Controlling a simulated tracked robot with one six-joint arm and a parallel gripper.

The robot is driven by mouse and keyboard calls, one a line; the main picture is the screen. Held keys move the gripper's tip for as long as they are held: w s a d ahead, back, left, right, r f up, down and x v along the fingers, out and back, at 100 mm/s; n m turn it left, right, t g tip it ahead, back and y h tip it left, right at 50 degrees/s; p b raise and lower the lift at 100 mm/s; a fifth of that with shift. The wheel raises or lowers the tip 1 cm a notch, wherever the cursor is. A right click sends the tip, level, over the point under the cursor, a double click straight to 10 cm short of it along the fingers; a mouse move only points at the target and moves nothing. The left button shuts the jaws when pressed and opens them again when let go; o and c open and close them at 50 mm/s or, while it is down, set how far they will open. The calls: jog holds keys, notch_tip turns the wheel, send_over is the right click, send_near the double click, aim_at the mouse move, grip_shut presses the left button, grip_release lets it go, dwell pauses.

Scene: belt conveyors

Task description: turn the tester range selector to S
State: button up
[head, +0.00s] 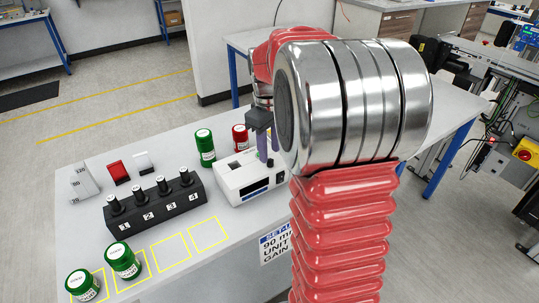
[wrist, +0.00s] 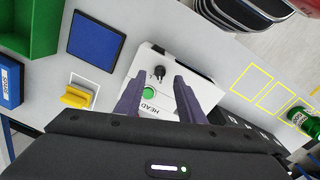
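The white tester (head: 248,178) stands on the bench in the head view, with a dark display on its front. In the wrist view the tester (wrist: 188,66) shows a black knob (wrist: 158,73), which looks like the range selector, and a green button (wrist: 149,91) above the word HEAD. The range letters are too small to read, so I cannot tell the setting. My gripper (wrist: 160,80) is open, its purple fingers either side of the knob in the picture; contact cannot be told. In the head view my gripper (head: 263,147) is above the tester, partly hidden by my arm.
A black block with several numbered pegs (head: 155,205) stands left of the tester. A green jar (head: 205,148) and a red jar (head: 240,138) stand behind it. The wrist view shows a blue pad (wrist: 96,40), a yellow part (wrist: 78,97) and a green bin (wrist: 30,28).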

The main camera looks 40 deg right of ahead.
notch_tip(320, 180, up, 10)
jog(key=shift+a+r, duration=0.15)
jog(key=shift+a, duration=0.1)
dwell(0.7)
jog(key=s+a+f+m+t, duration=0.1)
jog(key=s+a+f+t, duration=0.1)
jog(key=s+a, duration=0.7)
jog(key=s+a+f+m+t, duration=0.2)
jog(key=s+a+f+t, duration=0.1)
jog(key=s+a, duration=0.6)
jog(key=shift+a+y, duration=0.3)
jog(key=shift+a, duration=2.05)
